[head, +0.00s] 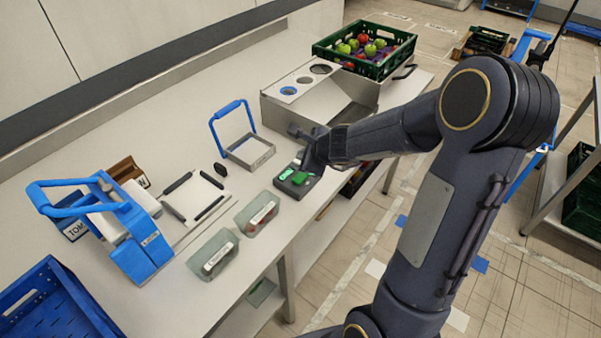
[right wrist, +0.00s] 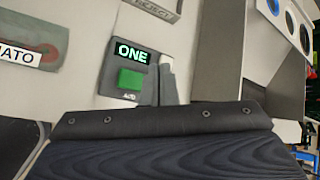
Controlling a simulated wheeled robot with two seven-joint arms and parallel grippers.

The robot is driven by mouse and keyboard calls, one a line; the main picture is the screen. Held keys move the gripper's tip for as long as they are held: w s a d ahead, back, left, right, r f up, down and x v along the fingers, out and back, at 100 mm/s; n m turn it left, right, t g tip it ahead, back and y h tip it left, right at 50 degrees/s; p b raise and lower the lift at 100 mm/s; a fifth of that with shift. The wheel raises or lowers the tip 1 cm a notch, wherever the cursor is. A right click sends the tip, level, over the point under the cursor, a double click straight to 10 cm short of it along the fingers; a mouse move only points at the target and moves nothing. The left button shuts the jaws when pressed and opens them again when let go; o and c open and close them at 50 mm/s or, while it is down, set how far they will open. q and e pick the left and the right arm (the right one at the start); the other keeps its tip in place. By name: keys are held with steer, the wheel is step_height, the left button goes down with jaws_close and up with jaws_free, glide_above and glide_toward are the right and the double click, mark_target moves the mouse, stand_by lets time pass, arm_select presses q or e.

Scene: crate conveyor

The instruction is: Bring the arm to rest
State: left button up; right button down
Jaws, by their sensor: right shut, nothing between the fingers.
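My right arm reaches in from the right in the head view. Its gripper (head: 306,161) is shut and empty, just above a small dark button box (head: 285,187) at the table's front edge. In the right wrist view the box (right wrist: 117,92) has a green button (right wrist: 131,78) and a lit display reading "ONE" (right wrist: 132,53). A dark part of my gripper fills the bottom of that view. I cannot tell whether the gripper touches the box. My left gripper is not in view.
On the white table (head: 150,135) stand a grey chute box with round holes (head: 310,85), a green crate of apples (head: 380,68), a blue-handled frame (head: 250,150), a blue-handled device (head: 142,250) and two labelled bins (head: 213,255). A blue crate (head: 50,300) stands at lower left.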

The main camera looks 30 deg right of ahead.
stand_by(0.6)
steer(key=s+a+r+n+t+y, duration=0.1)
steer(key=s+a+r+n+y, duration=0.4)
steer(key=s+a+r+n, duration=0.45)
steer(key=s+a+f+n+g+h, duration=0.1)
steer(key=s+n+g, duration=0.3)
steer(key=s+n, duration=1.1)
steer(key=s+a, duration=0.1)
steer(key=s, duration=0.2)
steer(key=shift+s+a+f+g+h, duration=0.2)
steer(key=shift+f+g+h, duration=0.1)
steer(key=shift+f+h, duration=0.1)
